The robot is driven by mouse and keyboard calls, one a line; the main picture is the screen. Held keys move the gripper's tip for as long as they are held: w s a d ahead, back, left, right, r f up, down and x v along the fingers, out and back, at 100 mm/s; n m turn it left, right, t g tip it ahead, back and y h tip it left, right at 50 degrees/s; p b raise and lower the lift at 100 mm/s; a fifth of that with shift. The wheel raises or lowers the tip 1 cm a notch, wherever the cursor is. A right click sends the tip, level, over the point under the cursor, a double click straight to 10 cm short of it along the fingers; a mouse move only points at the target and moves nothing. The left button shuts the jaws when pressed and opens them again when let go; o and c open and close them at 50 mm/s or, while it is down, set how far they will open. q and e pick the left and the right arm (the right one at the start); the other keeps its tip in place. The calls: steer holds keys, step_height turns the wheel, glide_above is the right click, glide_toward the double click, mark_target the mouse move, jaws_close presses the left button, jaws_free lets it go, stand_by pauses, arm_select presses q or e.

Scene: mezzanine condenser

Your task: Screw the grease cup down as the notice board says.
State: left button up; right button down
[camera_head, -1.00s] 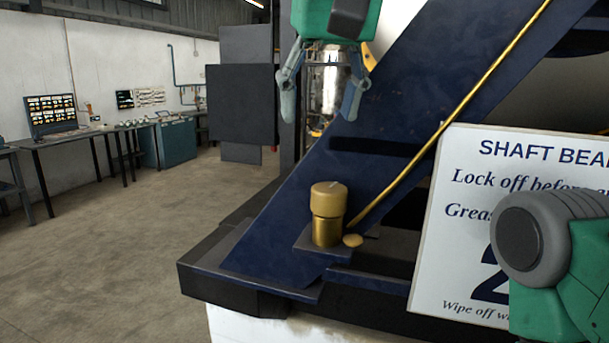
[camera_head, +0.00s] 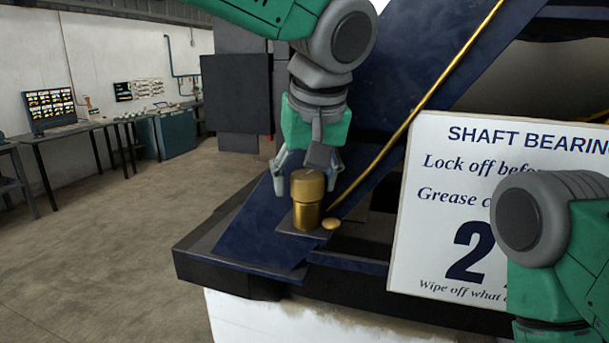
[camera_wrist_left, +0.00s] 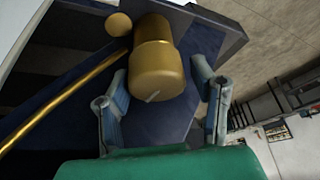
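The brass grease cup (camera_head: 307,202) stands upright on a small plate on the dark blue frame. Its wider cap shows a short pale mark in the left wrist view (camera_wrist_left: 155,70). My left gripper (camera_head: 305,186) points down over the cup, open, with one finger on each side of the cap. In the left wrist view the fingers (camera_wrist_left: 160,82) stand apart from the cap with gaps on both sides. The notice board (camera_head: 440,230) reads "SHAFT BEARING", "Lock off", "Grease" and a large "2"; my right arm covers part of it. My right gripper is out of view.
A small brass disc (camera_head: 331,223) lies beside the cup, and a thin brass pipe (camera_head: 415,113) runs up the sloping blue frame from near it. Benches (camera_head: 95,127) stand along the far wall. The floor at left is clear.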

arm_select(q)
steer(key=shift+w+d, duration=0.1)
steer(key=shift+d, duration=0.7)
steer(key=c, duration=0.3)
steer(key=shift+a+r, duration=0.15)
steer(key=shift+a, duration=0.1)
steer(key=c, duration=0.5)
steer(key=shift+a, duration=0.65)
steer(key=shift+c, duration=0.3)
steer(key=shift+d+r, duration=0.15)
steer(key=shift+d, duration=0.3)
steer(key=shift+a, duration=0.1)
steer(key=shift+a, duration=0.15)
